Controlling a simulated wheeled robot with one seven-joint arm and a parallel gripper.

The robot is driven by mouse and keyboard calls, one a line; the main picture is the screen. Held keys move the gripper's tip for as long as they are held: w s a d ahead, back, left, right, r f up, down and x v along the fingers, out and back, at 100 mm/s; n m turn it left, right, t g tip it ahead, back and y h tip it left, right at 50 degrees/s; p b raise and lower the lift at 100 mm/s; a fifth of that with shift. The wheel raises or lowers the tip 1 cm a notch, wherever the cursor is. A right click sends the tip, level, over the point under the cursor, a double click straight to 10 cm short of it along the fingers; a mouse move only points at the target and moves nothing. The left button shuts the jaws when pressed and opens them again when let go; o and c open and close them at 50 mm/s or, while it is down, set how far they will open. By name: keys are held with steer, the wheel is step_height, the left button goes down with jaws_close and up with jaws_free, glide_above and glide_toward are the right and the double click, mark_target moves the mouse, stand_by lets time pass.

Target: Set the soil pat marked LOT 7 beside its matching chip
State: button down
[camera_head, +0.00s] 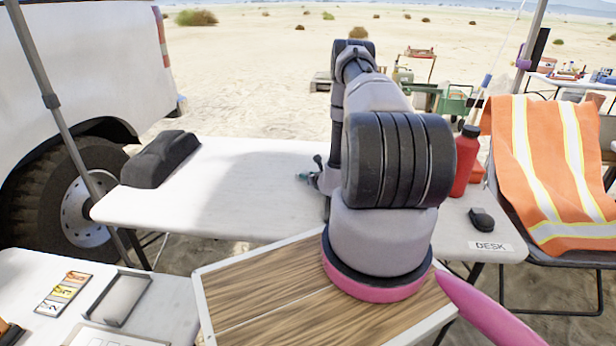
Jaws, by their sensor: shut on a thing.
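My gripper (311,177) is small and far off over the white desk table, mostly hidden behind my own arm. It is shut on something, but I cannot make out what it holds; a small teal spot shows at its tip. No soil pat with a readable LOT 7 mark shows. A grey-rimmed tray (121,298) sits just right of the strip.
The desk table (240,195) carries a dark case (160,159), a red bottle (465,162), a black mouse-like object (481,218) and a DESK label (490,246). Its middle is clear. A wood-topped panel (270,290) lies nearer. An orange vest (545,165) covers a chair at right.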

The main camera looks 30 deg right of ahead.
steer(key=shift+c, duration=2.1)
jaws_free()
steer(key=shift+f, duration=0.15)
